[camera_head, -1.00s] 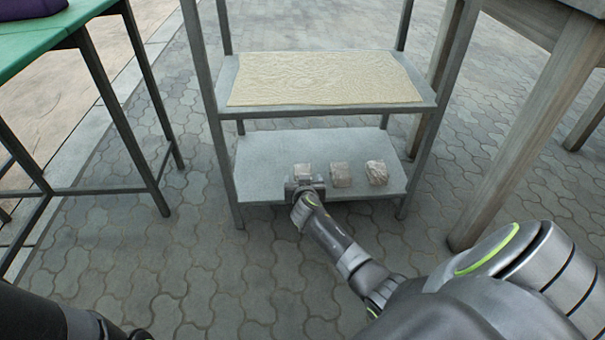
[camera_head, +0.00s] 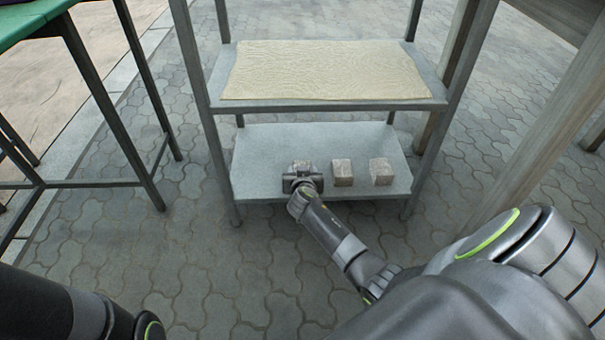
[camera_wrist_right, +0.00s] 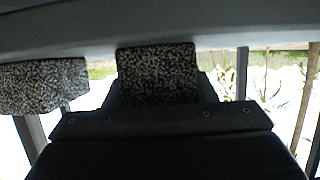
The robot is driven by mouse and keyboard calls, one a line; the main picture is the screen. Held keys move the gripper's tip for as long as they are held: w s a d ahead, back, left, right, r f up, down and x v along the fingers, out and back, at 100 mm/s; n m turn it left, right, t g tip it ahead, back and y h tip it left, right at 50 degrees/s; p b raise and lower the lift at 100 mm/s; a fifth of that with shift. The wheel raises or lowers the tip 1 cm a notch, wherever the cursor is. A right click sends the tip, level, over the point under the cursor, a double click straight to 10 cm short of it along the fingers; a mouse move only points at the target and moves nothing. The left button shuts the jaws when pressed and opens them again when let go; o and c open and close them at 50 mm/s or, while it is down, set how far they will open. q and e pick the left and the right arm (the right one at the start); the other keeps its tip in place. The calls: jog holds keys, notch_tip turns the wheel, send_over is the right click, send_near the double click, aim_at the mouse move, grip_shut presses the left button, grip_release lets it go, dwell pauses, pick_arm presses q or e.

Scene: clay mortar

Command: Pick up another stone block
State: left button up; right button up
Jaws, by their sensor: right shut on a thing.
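Three stone blocks are in a row on the grey lower shelf (camera_head: 262,150). My right gripper (camera_head: 303,178) is at the front edge of this shelf, shut on the left stone block (camera_head: 301,165), which is partly hidden behind it. In the right wrist view this held block (camera_wrist_right: 157,75) is speckled and sits between the fingers, close to the shelf surface; I cannot tell whether it is lifted. The middle stone block (camera_head: 342,172) and the right stone block (camera_head: 381,172) stand free to its right. One free block (camera_wrist_right: 43,87) also shows at the left of the wrist view. My left gripper is out of view.
The upper shelf (camera_head: 442,98) bears a flat beige slab (camera_head: 325,72) and hangs over the lower shelf. Metal posts (camera_head: 203,110) stand at the rack's corners. A green-topped table (camera_head: 30,22) is at left, a wooden-legged table (camera_head: 550,135) at right. The lower shelf's left part is clear.

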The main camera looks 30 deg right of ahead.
jog(key=c, duration=0.3)
jog(key=shift+r, duration=0.15)
